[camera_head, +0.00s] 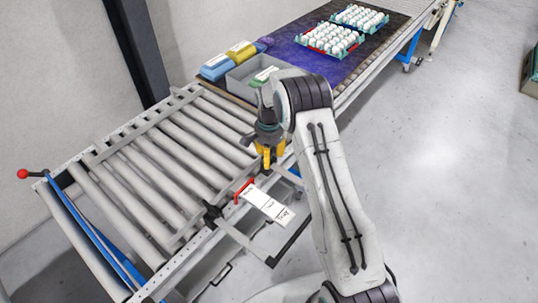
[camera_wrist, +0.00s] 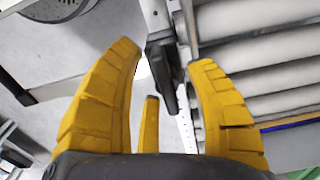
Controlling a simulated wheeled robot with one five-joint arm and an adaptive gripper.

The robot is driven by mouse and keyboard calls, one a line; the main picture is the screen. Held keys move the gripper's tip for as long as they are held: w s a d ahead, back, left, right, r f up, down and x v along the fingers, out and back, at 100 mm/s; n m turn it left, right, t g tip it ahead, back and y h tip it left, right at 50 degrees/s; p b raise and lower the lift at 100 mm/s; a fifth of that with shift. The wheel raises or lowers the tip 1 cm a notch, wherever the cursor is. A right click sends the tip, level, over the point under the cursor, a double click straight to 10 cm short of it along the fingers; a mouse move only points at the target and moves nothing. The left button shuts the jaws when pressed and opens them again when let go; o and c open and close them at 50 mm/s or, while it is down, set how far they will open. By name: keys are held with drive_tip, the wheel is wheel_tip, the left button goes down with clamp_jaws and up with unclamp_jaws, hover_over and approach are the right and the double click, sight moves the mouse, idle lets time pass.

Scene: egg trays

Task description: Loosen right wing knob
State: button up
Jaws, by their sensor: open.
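A black wing knob (camera_wrist: 168,72) shows in the wrist view, between my fingertips and beyond them, beside a grey rail. My gripper (camera_wrist: 165,56) is open, with its yellow fingers apart on both sides of the knob; I cannot tell whether they touch it. In the head view my gripper (camera_head: 268,163) points down over the near side rail of the roller conveyor. A black knob-like part (camera_head: 212,214) sits on that rail, lower left of my gripper; I cannot tell if it is the same knob.
A red handle (camera_head: 243,190) and a white label plate (camera_head: 268,205) are just below my gripper. The roller conveyor (camera_head: 150,160) lies to the left. A grey bin (camera_head: 243,77) and egg trays (camera_head: 330,40) stand behind.

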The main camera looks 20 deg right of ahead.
clamp_jaws()
idle(0.3)
idle(0.4)
drive_tip(key=n+b, duration=0.2)
drive_tip(key=n, duration=0.1)
drive_tip(key=shift+d+f, duration=0.1)
drive_tip(key=shift+f, duration=0.05)
drive_tip(key=n+b, duration=0.2)
drive_tip(key=n, duration=0.2)
drive_tip(key=shift+d+n, duration=0.15)
drive_tip(key=shift+n, duration=0.25)
drive_tip(key=n+b, duration=0.1)
drive_tip(key=n, duration=0.3)
drive_tip(key=shift+w, duration=0.1)
drive_tip(key=shift+w+d+n+b, duration=0.1)
drive_tip(key=shift+n+b, duration=0.4)
drive_tip(key=shift+n, duration=1.8)
